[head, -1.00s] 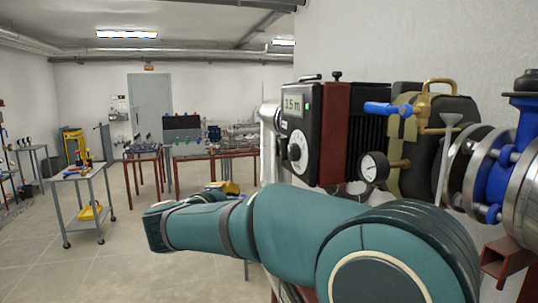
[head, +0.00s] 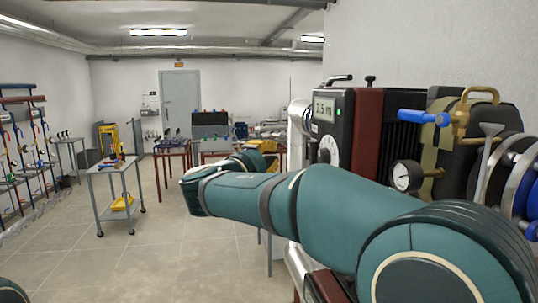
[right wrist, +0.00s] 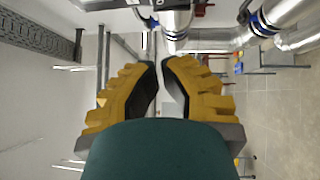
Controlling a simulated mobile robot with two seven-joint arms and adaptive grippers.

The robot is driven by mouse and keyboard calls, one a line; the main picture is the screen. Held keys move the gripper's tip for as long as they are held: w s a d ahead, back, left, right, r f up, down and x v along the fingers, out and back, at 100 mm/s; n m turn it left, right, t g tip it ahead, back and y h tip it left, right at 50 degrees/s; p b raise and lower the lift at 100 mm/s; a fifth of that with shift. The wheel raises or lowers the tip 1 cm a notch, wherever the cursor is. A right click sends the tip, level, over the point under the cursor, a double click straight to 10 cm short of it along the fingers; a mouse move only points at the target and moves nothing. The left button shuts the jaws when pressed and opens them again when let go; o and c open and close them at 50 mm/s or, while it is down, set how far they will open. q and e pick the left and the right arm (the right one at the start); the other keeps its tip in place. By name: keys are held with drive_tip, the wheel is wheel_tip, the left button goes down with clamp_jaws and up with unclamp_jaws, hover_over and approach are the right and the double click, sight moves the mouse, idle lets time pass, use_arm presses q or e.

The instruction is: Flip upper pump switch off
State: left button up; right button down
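A pump unit with a black front, a dark red band and a black ribbed body (head: 390,135) stands at the right in the head view. I cannot make out the upper pump switch. My right arm reaches across in front of the pump. My right gripper (head: 264,146) shows small and yellow beyond the wrist, left of the pump. In the right wrist view its fingertips (right wrist: 160,62) are close together with nothing between them. My left gripper is not in view.
A pressure gauge (head: 405,176), a blue-handled valve (head: 423,117) and pipe flanges (head: 520,180) crowd the right side. A grey cart (head: 117,196) and tool racks stand left. Open tiled floor (head: 170,250) lies between. Pipes (right wrist: 285,25) show in the right wrist view.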

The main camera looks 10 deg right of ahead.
sight(310, 151)
drive_tip(key=w+d+r+p, duration=0.1)
drive_tip(key=w+d, duration=0.3)
drive_tip(key=d, duration=0.4)
drive_tip(key=shift+w+d+p, duration=0.2)
drive_tip(key=shift+w+p, duration=0.2)
